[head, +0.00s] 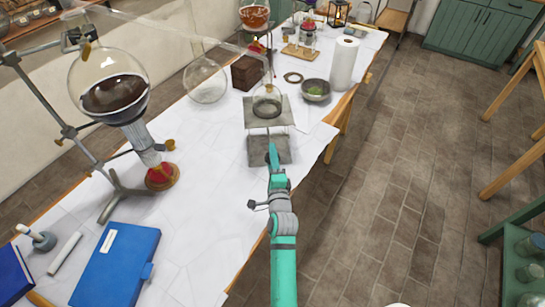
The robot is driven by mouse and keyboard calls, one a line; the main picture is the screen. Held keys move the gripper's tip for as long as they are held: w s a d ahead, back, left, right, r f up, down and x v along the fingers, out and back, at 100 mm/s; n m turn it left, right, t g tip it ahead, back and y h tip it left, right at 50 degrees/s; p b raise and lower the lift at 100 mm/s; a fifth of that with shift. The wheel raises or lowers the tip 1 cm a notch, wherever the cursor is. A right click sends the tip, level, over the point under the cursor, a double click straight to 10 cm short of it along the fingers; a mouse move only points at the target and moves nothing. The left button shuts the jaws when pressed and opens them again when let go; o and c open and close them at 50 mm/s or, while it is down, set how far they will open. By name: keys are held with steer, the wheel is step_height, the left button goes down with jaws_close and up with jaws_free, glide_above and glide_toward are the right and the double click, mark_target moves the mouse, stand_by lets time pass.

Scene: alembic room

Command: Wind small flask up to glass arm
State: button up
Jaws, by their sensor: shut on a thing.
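The small flask (267,103), round and clear with dark liquid, stands upright on the top plate of a grey lab jack (252,122). The glass arm (185,33) runs from the large round flask (110,85) at left, slopes down to the right and ends above the small flask. The exact gap between its tip and the flask's neck is too small to tell. My gripper (272,156) reaches the jack's near side and is shut on its winding knob, which the fingers and arm mostly hide.
A burner (160,176) sits under the large flask beside a metal stand (110,192). An empty round flask (205,81), a bowl (316,90) and a paper roll (344,64) stand around the jack. A blue book (117,265) lies at front left.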

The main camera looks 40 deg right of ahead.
steer(key=shift+m, duration=0.8)
steer(key=o, duration=1.1)
steer(key=shift+s, duration=0.1)
steer(key=shift+c, duration=0.2)
steer(key=shift+s, duration=0.1)
steer(key=v, duration=1)
steer(key=shift+s, duration=0.3)
steer(key=shift+w+a, duration=0.1)
steer(key=shift+a, duration=0.1)
